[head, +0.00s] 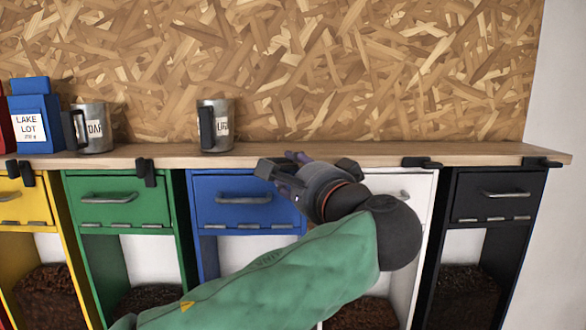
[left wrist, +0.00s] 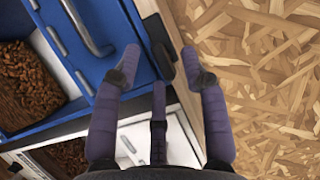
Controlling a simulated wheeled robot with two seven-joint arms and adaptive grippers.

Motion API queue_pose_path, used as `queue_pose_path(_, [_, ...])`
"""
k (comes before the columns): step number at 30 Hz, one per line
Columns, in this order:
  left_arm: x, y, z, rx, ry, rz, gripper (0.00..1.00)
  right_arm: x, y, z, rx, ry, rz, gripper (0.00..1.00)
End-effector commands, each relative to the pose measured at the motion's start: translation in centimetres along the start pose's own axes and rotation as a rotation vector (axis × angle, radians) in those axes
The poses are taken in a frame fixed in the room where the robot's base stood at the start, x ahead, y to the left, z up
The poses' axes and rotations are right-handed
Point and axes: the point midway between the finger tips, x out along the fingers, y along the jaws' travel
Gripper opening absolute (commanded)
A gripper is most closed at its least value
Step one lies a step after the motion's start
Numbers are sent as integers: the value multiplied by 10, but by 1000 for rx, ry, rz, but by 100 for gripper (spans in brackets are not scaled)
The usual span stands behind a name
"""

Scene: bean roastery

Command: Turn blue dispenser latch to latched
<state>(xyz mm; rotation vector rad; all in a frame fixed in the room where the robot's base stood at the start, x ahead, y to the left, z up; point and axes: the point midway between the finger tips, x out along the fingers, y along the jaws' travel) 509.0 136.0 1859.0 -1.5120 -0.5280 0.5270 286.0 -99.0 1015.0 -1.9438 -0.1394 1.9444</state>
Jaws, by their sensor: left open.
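The blue dispenser (head: 247,187) stands under the wooden shelf, its front flap and grey handle closed up. Its black latch (left wrist: 160,50) shows in the left wrist view at the shelf edge and seems to lie along that edge. In the head view my gripper covers the latch area. My left gripper (head: 288,170) is at the shelf edge by the right part of the blue dispenser. In the left wrist view its purple fingers (left wrist: 160,68) are spread open on either side of the latch; contact cannot be told. My right gripper is not in view.
Green (head: 118,196), white (head: 408,185) and black (head: 497,194) dispensers flank the blue one, with black latches on the shelf edge. Two metal mugs (head: 216,126) (head: 93,129) and a blue bag (head: 33,117) stand on the shelf (head: 380,155). A chipboard wall rises behind.

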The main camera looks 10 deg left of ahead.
Motion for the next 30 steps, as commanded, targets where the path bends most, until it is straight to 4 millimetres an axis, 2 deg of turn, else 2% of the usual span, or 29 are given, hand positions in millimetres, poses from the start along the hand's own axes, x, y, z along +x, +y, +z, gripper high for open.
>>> queue_pose_path(10, [4,0,0,0,1,0,44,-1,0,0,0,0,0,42])
queue_pose_path(11, [4,0,0,0,1,0,38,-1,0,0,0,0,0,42])
queue_pose_path(15, [4,0,0,1,1,0,0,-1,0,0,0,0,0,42])
queue_pose_path(30, [4,1,-1,-67,0,29,0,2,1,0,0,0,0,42])
